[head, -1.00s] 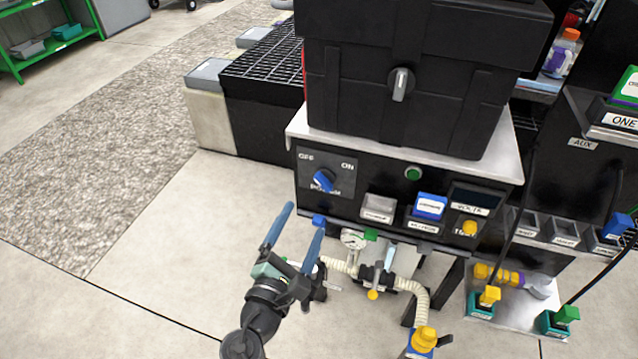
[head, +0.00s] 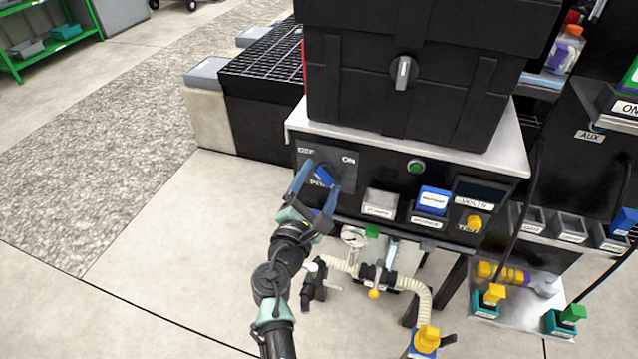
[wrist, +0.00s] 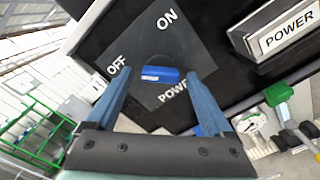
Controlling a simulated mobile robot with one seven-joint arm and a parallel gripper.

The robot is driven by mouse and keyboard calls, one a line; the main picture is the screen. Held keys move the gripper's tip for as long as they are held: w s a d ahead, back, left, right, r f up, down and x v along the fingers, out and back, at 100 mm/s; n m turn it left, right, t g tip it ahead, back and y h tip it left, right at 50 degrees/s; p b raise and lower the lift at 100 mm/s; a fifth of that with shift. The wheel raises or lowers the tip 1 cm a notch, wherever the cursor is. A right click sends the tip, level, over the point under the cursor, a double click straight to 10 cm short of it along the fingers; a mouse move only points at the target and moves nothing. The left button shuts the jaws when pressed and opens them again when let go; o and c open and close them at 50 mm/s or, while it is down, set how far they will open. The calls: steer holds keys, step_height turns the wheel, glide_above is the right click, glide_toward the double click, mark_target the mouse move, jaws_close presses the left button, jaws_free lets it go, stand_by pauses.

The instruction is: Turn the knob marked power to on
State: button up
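The power knob (head: 324,175) is blue and sits on a dark plate marked OFF at the left and ON at the right, on the front of a black panel. It also shows in the wrist view (wrist: 161,75), between the OFF and ON marks and the partly covered POWER mark. My gripper (head: 317,178) is open, its two blue fingers spread on either side of the knob in the head view. In the wrist view my gripper (wrist: 164,85) has a finger on each side of the knob with gaps between. Whether the fingertips touch the plate I cannot tell.
A black box with a grey knob (head: 403,73) stands on the panel's top. To the right are a green button (head: 416,167), a white switch (head: 381,203), a blue switch (head: 432,201) and a yellow button (head: 474,223). Hoses and a gauge (head: 353,237) hang below.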

steer(key=c, duration=1.2)
steer(key=shift+c, duration=0.2)
steer(key=shift+f+m, duration=0.1)
steer(key=shift+m, duration=0.2)
steer(key=m+b, duration=1)
steer(key=m, duration=0.4)
steer(key=shift+b, duration=0.4)
steer(key=shift+r+m+b, duration=0.2)
steer(key=shift+m+b, duration=0.8)
steer(key=shift+m, duration=0.6)
steer(key=o, duration=1.4)
steer(key=shift+r, duration=0.1)
steer(key=shift+c, duration=0.2)
